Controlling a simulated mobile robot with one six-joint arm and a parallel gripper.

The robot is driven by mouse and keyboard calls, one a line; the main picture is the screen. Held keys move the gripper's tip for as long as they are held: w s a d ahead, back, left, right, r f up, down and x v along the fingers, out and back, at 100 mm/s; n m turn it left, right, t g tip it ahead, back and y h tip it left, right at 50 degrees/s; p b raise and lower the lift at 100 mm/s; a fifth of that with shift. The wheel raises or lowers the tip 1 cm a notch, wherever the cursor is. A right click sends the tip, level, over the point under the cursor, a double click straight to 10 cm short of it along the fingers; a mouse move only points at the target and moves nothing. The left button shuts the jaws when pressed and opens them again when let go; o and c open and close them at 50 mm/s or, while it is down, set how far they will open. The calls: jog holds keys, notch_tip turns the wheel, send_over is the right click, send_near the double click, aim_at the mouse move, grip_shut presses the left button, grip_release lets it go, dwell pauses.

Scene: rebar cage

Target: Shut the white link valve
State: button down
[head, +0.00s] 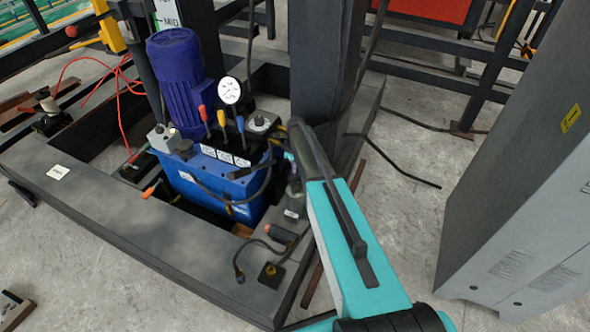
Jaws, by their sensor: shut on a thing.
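My teal arm reaches up from the lower right to the right side of a blue hydraulic power unit (225,185). My gripper (284,153) is at that side, small and mostly hidden by my dark wrist. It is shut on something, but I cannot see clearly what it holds. I cannot pick out the white link valve with certainty; it may be hidden at my gripper. Levers with red (203,115), orange (221,118) and blue (240,124) grips stand on top of the unit, near a white dial gauge (229,90).
A dark post (325,60) rises just behind my gripper. A blue motor (180,70) stands on the unit. Black hoses and small fittings (270,272) lie on the grey frame (130,240). A grey cabinet (520,200) stands at right. Concrete floor between is mostly clear.

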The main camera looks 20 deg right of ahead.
jog(key=c, duration=1.7)
grip_release()
jog(key=shift+r, duration=0.15)
notch_tip(320, 180, up, 14)
jog(key=shift+f, duration=0.2)
jog(key=shift+f, duration=0.1)
